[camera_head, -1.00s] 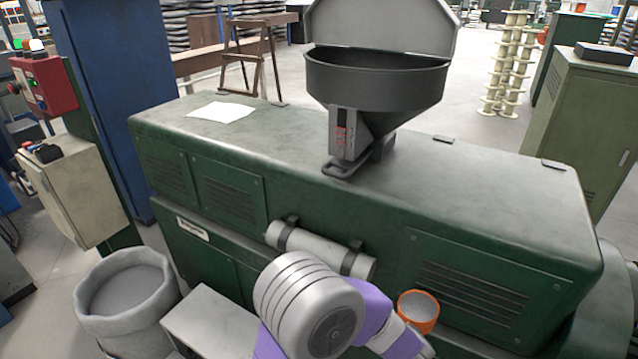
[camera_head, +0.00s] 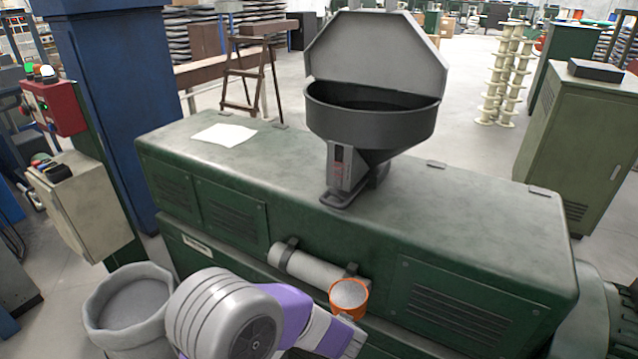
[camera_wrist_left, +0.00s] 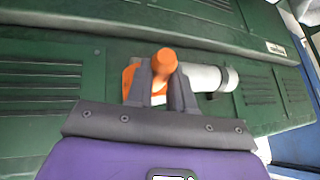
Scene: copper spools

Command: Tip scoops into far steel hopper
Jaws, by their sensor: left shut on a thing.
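The dark steel hopper (camera_head: 372,122) stands on top of the green machine, its hinged lid (camera_head: 378,52) raised behind its open mouth. My left arm reaches in from the bottom of the head view. An orange scoop (camera_head: 348,298) filled with grey material is at its end, low in front of the machine and below the hopper. In the left wrist view my left gripper (camera_wrist_left: 158,85) is shut on the scoop's orange handle (camera_wrist_left: 164,66). The fingertips are hidden in the head view. My right gripper is not in view.
The green machine (camera_head: 240,160) fills the middle, with a paper sheet (camera_head: 224,134) on its top. A pale cylinder (camera_head: 310,266) is fixed to its front. A grey sack (camera_head: 130,305) of grey material stands at lower left. A blue column (camera_head: 112,110) rises at left.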

